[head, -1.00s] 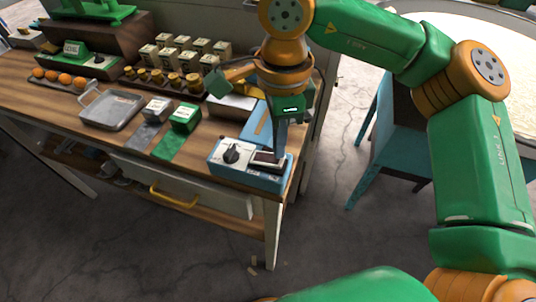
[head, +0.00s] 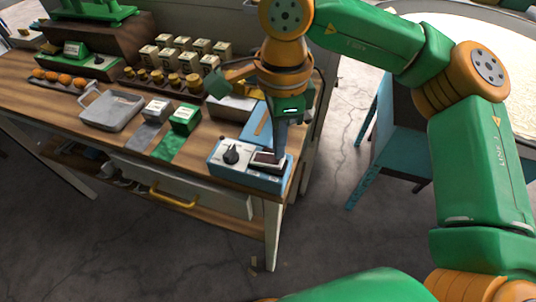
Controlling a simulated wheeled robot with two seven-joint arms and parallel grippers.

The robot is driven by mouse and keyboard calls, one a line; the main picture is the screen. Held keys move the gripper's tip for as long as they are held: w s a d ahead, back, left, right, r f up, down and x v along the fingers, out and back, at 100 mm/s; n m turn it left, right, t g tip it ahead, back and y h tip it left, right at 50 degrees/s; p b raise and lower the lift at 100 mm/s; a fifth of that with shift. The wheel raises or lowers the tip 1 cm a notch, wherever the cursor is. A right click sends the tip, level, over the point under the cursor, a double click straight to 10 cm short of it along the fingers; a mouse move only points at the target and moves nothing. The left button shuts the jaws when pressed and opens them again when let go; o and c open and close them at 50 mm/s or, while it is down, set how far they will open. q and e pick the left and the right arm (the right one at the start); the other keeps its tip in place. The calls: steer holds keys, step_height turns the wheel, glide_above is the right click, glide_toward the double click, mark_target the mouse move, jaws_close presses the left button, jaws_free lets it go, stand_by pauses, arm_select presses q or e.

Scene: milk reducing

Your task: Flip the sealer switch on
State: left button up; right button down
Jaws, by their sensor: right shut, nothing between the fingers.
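The sealer (head: 225,171) is a blue box with a pale top at the front right corner of the wooden table. A black knob (head: 231,154) sits on its left part. A dark rocker switch (head: 267,161) in a pale frame sits on its right part. My right gripper (head: 279,154) is shut and empty, pointing down, with its fingertips at the far right edge of the switch. The fingertips look to touch it, but I cannot tell for sure. The fingers hide part of the switch. My left gripper is not in view.
Several cartons and gold-lidded jars line the back. A drawer with a yellow handle (head: 172,198) is below.

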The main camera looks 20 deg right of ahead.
steer(key=shift+f+b, duration=1.05)
steer(key=shift+f, duration=0.1)
stand_by(0.9)
steer(key=shift+r, duration=0.1)
step_height(320, 180, up, 7)
steer(key=p, duration=0.6)
